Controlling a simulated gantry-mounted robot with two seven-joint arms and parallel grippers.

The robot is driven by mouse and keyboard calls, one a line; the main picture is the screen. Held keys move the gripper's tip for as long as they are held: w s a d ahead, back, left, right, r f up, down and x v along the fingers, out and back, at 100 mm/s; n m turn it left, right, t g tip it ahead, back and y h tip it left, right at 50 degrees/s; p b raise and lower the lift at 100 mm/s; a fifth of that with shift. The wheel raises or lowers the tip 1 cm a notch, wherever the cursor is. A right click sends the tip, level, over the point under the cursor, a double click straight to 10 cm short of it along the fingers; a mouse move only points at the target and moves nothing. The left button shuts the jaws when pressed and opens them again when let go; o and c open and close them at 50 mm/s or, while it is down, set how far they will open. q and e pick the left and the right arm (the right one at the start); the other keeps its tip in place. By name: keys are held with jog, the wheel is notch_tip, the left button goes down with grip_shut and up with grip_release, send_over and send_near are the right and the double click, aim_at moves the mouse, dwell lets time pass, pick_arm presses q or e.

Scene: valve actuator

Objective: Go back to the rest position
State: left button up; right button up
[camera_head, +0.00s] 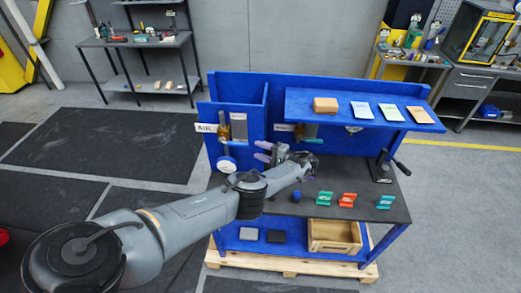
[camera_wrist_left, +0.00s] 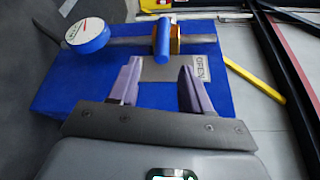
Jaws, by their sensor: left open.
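My left arm reaches in from the lower left in the head view, over the blue workbench (camera_head: 360,156). My left gripper (camera_head: 262,151) is in front of the bench's back panel, to the right of the AIR sign (camera_head: 206,128) and its brass valve (camera_head: 224,126). In the left wrist view the purple fingers (camera_wrist_left: 160,70) are spread apart, with nothing held between them. Beyond the fingertips are a blue handle (camera_wrist_left: 162,42), a pipe with a round blue-rimmed gauge (camera_wrist_left: 87,35) and a label reading OPEN (camera_wrist_left: 201,67). My right gripper is not in view.
Green, red and blue parts, including a red one (camera_head: 348,200), stand on the dark benchtop right of my arm. A black lever device (camera_head: 382,168) is at its right end. A shelf (camera_head: 425,122) overhangs the back. A wooden crate (camera_head: 334,236) sits below. Open floor lies left.

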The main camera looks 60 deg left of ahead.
pick_arm(q)
jog(key=shift+w+d, duration=0.2)
jog(key=shift+d, duration=0.15)
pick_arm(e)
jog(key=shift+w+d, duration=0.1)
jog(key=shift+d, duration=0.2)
pick_arm(q)
jog(key=shift+a, duration=0.1)
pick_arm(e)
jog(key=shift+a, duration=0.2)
pick_arm(q)
jog(key=shift+s, duration=0.1)
